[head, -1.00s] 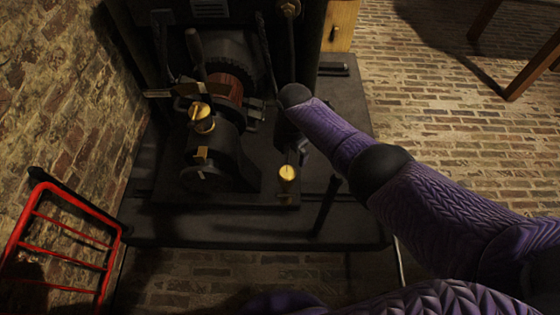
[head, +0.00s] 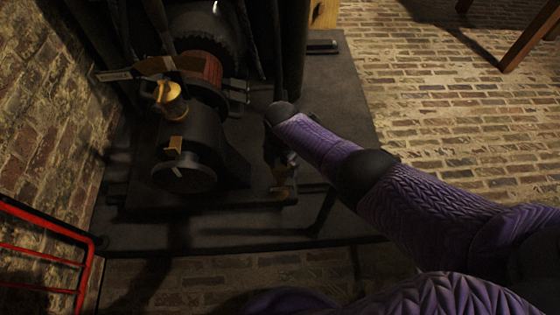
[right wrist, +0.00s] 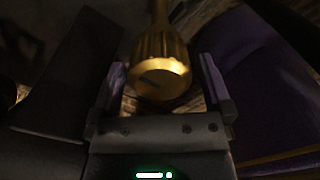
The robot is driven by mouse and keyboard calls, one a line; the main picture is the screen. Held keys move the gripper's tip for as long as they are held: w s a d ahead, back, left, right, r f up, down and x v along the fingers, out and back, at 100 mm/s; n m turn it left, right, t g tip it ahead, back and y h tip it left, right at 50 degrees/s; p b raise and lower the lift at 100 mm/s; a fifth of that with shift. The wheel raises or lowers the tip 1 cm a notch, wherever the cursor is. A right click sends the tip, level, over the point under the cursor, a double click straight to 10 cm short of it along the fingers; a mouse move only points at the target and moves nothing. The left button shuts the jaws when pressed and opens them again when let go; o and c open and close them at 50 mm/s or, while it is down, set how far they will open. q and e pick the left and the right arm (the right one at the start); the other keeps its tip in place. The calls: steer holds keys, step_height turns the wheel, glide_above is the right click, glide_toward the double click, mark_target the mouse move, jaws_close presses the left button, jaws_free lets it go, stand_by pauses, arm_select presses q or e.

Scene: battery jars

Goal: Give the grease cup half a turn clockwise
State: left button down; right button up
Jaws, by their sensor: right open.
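The grease cup, a brass knob with a ribbed side and a smooth round end, shows in the right wrist view (right wrist: 161,76). It sits between the two fingers of my right gripper (right wrist: 163,88), which is open. A gap shows beside the cup on each side, so the fingers do not look closed on it. In the head view my right gripper (head: 283,165) is over the right front part of the dark machine base and hides most of the cup. My left gripper is not in view.
The dark machine (head: 192,140) stands left of my right arm, with another brass cup (head: 171,100) on top and a round handwheel (head: 184,174) in front. A red rail frame (head: 45,250) is at lower left by the brick wall.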

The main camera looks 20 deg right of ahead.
steer(key=shift+r, duration=0.1)
steer(key=c, duration=1.1)
steer(key=shift+m, duration=0.3)
